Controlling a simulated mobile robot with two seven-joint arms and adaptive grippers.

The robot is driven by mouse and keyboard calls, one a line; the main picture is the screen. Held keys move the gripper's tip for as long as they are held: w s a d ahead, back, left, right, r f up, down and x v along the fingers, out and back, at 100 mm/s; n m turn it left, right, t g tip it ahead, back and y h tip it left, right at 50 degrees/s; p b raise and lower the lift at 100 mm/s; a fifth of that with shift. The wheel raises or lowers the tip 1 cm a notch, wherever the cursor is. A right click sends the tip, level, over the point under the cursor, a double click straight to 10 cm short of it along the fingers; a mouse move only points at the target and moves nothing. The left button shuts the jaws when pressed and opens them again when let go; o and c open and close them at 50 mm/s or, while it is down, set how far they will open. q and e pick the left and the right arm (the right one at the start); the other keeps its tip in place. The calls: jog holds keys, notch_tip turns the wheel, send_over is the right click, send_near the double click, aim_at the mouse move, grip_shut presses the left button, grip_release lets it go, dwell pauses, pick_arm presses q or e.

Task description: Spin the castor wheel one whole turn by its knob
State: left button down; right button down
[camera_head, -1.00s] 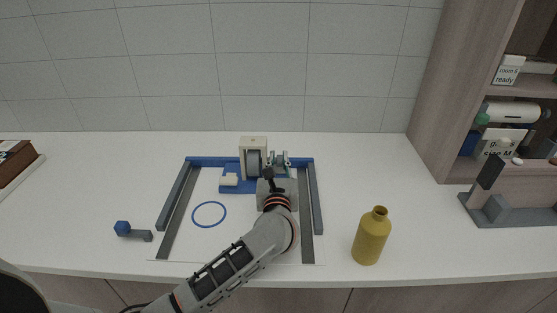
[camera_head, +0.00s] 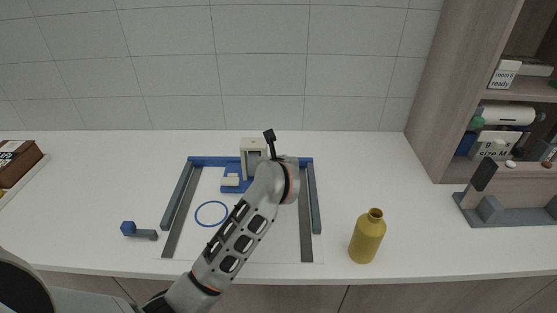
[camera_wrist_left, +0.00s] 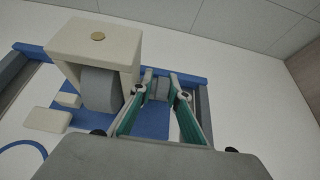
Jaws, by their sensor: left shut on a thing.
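The castor stands at the back of a blue-edged frame. Its cream fork (camera_head: 252,146) also shows in the wrist view (camera_wrist_left: 95,38). The grey castor wheel (camera_wrist_left: 101,90) sits inside the fork. In the wrist view my left gripper (camera_wrist_left: 161,90) has its green-sided fingers on either side of the grey knob (camera_wrist_left: 159,89), just right of the wheel, and is shut on it. In the head view my wrist and forearm hide the wheel, the knob and the fingertips. My right gripper is not in view.
The frame has grey side rails (camera_head: 314,198) and a blue back bar (camera_head: 215,160). A blue ring (camera_head: 211,213) lies inside it. A yellow bottle (camera_head: 367,237) stands at right, a blue-ended grey piece (camera_head: 143,233) at left. A grey stand (camera_head: 490,212) is near the shelves.

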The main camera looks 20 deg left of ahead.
pick_arm(q)
jog(key=shift+g, duration=0.6)
jog(key=shift+f, duration=0.1)
jog(key=c, duration=1.9)
grip_release()
jog(key=shift+v, duration=3.8)
jog(key=shift+a, duration=0.15)
